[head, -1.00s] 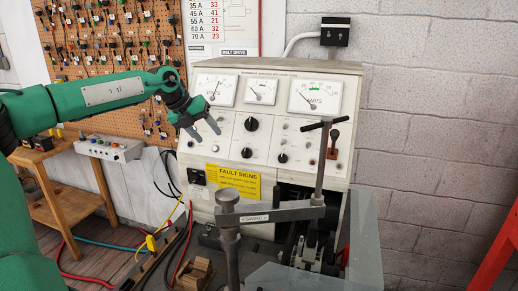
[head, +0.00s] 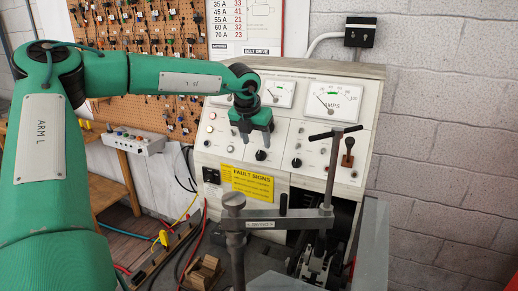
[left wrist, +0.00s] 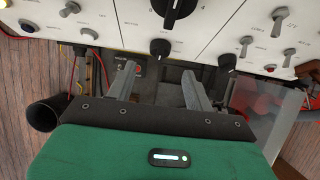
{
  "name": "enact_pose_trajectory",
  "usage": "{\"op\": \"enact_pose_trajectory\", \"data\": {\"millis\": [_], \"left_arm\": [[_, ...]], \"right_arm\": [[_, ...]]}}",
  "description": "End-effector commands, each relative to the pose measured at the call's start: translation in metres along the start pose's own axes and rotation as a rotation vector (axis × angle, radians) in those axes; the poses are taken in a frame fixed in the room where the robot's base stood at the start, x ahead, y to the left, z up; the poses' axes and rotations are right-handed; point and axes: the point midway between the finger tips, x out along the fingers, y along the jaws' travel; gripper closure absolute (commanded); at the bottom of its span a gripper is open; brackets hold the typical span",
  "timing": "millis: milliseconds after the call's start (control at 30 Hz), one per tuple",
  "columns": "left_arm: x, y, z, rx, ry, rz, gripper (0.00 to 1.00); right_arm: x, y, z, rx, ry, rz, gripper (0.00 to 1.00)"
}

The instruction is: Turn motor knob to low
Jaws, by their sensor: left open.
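The white test bench panel (head: 335,132) carries several black knobs; their labels are too small to read, so I cannot tell which is the motor knob. A large black knob shows at the top of the left wrist view (left wrist: 174,8); in the head view my left gripper covers its place. A smaller black knob (head: 261,155) sits below it and also shows in the left wrist view (left wrist: 160,47). Another small knob (head: 296,163) is to its right. My left gripper (head: 257,140) is open and empty, fingers pointing down, in front of the panel. My right gripper is not in view.
A grey swing arm (head: 285,219) on a post (head: 234,240) and a T-handle (head: 335,132) stand before the panel. A clear shield (head: 370,240) is at the right. Toggle switches, a red-based lever (head: 347,155) and a yellow sign (head: 250,183) are nearby.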

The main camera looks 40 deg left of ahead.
Motion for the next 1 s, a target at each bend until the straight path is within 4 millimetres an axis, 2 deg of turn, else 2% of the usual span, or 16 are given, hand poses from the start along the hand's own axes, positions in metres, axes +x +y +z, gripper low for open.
{"op": "enact_pose_trajectory", "data": {"millis": [200, 400, 600, 867, 1000], "left_arm": [[0.032, 0.001, 0.0, -0.002, 0.004, 0.0, 0.47], [0.05, 0.0, 0.0, -0.001, 0.001, 0.0, 0.47], [0.058, 0.0, 0.0, -0.002, 0.0, -0.001, 0.47], [0.059, 0.0, 0.0, -0.002, 0.0, -0.001, 0.47], [0.059, 0.0, 0.0, -0.002, 0.0, -0.001, 0.75]], "right_arm": [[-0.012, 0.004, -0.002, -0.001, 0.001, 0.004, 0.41], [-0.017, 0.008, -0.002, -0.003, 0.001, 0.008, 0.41], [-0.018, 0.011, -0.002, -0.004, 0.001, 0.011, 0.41], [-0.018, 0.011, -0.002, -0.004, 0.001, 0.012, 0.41], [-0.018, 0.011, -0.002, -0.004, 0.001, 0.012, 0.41]]}}
